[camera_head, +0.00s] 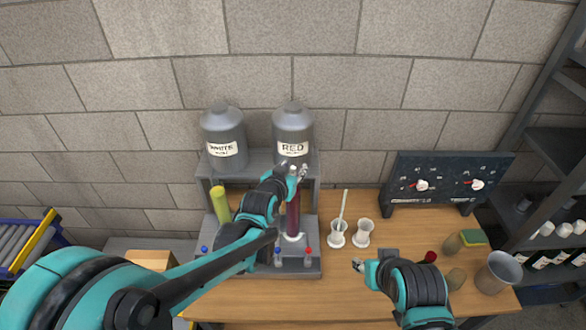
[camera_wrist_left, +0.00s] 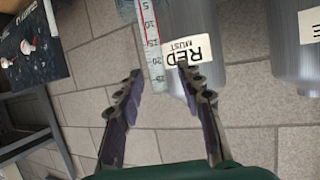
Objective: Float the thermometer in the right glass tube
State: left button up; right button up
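The thermometer (camera_wrist_left: 151,40), a slim stem with a red scale, shows between my left gripper's fingertips (camera_wrist_left: 158,70) in the left wrist view, with a gap on both sides. In the head view my left gripper (camera_head: 293,173) is open above the right glass tube (camera_head: 293,218), which holds dark red liquid. A pale tip (camera_head: 292,168) shows between the fingers there; how deep the thermometer sits in the tube is hidden. The left glass tube (camera_head: 220,205) is yellow-green. My right gripper (camera_head: 358,266) is over the table front, its fingers too small to read.
A pale rod (camera_head: 342,212) leans in one white holder (camera_head: 336,240); the other holder (camera_head: 361,239) looks empty. WHITE (camera_head: 222,130) and RED (camera_head: 293,128) containers stand behind the tubes.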

pick_arm(q)
jog(key=v, duration=1.2)
jog(key=shift+r, duration=0.1)
jog(key=s+a+f+n+g+y+b, duration=0.1)
jog(key=s+a+f+g+y+b, duration=0.1)
jog(key=s+a+f+b, duration=0.4)
jog(key=s+a+f+n+g+y+b, duration=0.2)
jog(key=s+a+f+g+b, duration=0.2)
jog(key=s+a+f+b, duration=0.3)
jog(key=s+a+f, duration=0.1)
jog(key=s+f, duration=0.3)
jog(key=f, duration=0.4)
jog(key=shift+s+a+n, duration=0.2)
jog(key=shift+s+n, duration=0.1)
jog(key=shift+s, duration=0.05)
dwell(4.2)
